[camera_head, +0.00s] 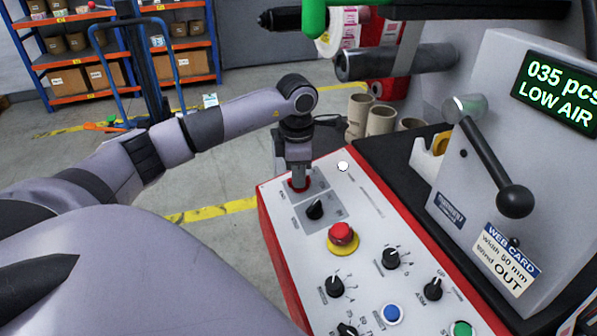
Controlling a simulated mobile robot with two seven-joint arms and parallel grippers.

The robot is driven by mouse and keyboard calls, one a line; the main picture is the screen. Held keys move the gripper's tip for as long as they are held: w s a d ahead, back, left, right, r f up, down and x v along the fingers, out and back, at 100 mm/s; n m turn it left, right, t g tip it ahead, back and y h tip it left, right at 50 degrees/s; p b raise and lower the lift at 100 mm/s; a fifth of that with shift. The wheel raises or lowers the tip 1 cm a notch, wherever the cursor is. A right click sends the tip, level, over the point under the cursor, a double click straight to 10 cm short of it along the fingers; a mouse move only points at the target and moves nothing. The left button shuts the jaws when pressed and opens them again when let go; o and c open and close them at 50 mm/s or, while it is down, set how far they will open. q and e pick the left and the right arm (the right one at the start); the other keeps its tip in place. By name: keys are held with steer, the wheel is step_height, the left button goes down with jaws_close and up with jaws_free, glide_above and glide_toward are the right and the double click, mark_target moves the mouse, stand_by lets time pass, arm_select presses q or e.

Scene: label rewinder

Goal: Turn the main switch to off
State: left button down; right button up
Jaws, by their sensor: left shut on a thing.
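The control panel (295,245) is white with red sides and slopes across the middle of the head view. My left gripper (299,181) points down at the panel's far left corner. It is shut on a red rotary switch (299,186), which appears to be the main switch. Only a red rim of it shows below the fingers; its handle and pointer are hidden, so I cannot tell its setting. A black knob (315,209) on a grey plate sits just nearer than the gripper, apart from it. My right gripper is not in view.
A red emergency button (342,235) on a yellow base, several black knobs and a blue button (392,314) stand nearer on the panel. A black-balled lever (515,200) juts from the machine housing at right, below a display (558,90) reading "LOW AIR". Cardboard cores (381,120) stand behind.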

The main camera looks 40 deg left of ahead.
arm_select(q)
steer(key=n, duration=0.2)
steer(key=n+h+p, duration=0.1)
steer(key=n, duration=0.2)
steer(key=shift+w+a+r+g, duration=0.1)
steer(key=shift+a+r+g, duration=0.05)
steer(key=shift+g, duration=0.15)
steer(key=shift+n+h+p, duration=0.5)
steer(key=shift+n+p, duration=0.3)
steer(key=shift+n, duration=1.3)
steer(key=shift+a, duration=0.1)
steer(key=c, duration=1.1)
jaws_free()
steer(key=shift+c, duration=0.2)
step_height(320, 180, up, 7)
steer(key=a, duration=0.1)
steer(key=shift+b, duration=0.35)
